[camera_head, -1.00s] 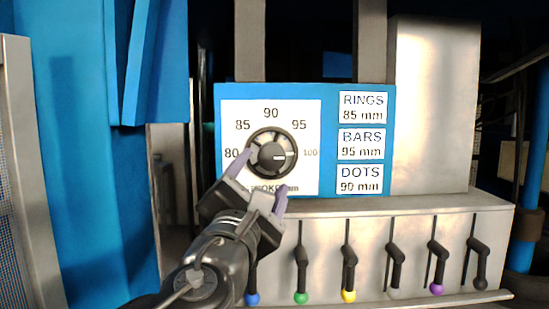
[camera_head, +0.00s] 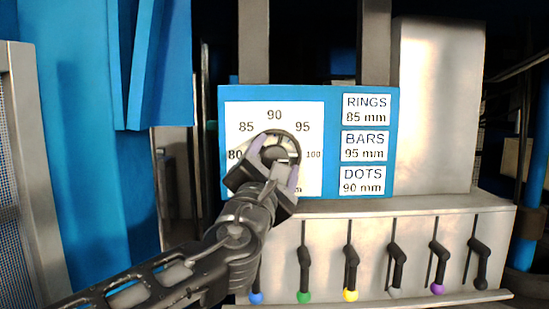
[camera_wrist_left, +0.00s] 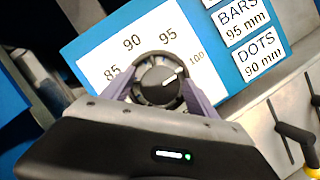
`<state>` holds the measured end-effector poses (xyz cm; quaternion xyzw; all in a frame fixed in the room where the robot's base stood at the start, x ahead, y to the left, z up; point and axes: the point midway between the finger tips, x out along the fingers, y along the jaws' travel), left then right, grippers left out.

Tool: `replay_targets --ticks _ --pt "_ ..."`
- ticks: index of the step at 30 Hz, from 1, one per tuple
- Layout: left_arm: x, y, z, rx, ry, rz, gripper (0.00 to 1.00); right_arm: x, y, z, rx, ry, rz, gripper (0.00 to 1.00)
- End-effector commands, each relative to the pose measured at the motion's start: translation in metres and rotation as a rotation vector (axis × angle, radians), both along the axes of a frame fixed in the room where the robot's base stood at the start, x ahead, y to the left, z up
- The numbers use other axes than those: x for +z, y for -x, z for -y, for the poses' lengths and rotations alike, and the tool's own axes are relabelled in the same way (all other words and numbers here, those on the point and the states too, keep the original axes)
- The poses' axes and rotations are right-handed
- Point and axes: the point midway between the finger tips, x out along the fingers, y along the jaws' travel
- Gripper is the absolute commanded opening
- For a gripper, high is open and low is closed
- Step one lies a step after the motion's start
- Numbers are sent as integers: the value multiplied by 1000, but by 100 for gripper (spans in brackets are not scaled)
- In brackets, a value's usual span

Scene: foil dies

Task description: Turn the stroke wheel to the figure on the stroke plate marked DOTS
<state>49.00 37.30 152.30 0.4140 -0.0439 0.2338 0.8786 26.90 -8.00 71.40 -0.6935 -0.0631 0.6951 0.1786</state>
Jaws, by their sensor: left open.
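The stroke wheel (camera_head: 276,152), a dark round knob with a white pointer mark, sits on a white scale plate (camera_head: 310,115) with figures from 80 to 100. In the left wrist view the wheel (camera_wrist_left: 158,80) shows its mark pointing towards 100. The DOTS label (camera_head: 363,180) reads 90 mm; the 90 figure is at the top of the scale. My left gripper (camera_head: 276,163) is open, with its fingers on either side of the wheel's hub. I cannot tell whether they touch it. The gripper hides the scale's lower part. My right gripper is not in view.
RINGS (camera_head: 366,109) reads 85 mm and BARS (camera_head: 365,146) reads 95 mm. Below is a ledge (camera_head: 430,204) and a row of levers with coloured knobs, such as the yellow one (camera_head: 350,295). A blue column (camera_head: 85,170) stands at the left.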

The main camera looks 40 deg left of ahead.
Motion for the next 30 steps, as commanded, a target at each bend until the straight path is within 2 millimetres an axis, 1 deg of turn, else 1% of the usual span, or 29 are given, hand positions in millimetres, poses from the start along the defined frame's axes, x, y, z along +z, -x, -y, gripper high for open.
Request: replay_targets --ticks 3,4,26,30 --pt "0 0 0 0 0 0 68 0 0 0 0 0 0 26" --pt "0 0 0 0 0 0 66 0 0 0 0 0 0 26" --pt "-1 0 0 -1 0 -1 6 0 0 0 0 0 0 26" --pt "-1 0 0 -1 2 1 6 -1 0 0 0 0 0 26"
